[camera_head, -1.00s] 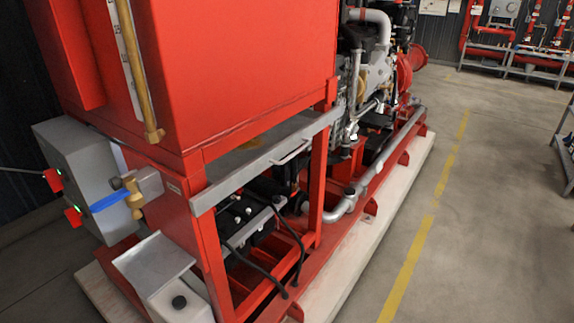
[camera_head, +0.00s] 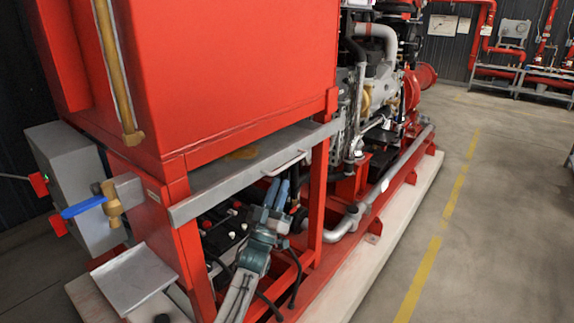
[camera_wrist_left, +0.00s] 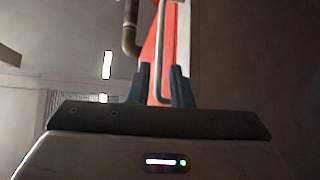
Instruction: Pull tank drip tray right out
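The drip tray (camera_head: 215,190) is a grey metal pan under the red tank (camera_head: 220,75), set in the red frame. Its front lip carries a thin bar handle (camera_head: 287,164). In the head view my left gripper (camera_head: 277,186) points up from below, with its fingertips just under the handle. In the left wrist view the two dark fingers (camera_wrist_left: 161,82) are apart. A thin pale bent rod (camera_wrist_left: 163,45), seemingly the handle, runs up between them in the picture. I cannot tell whether the fingers touch it. My right gripper is not in view.
Black batteries (camera_head: 222,228) and cables sit below the tray inside the frame. A blue-handled brass valve (camera_head: 110,203) and a grey box (camera_head: 70,180) are at left. The pump engine (camera_head: 375,85) stands behind. The concrete floor (camera_head: 490,220) at right is clear.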

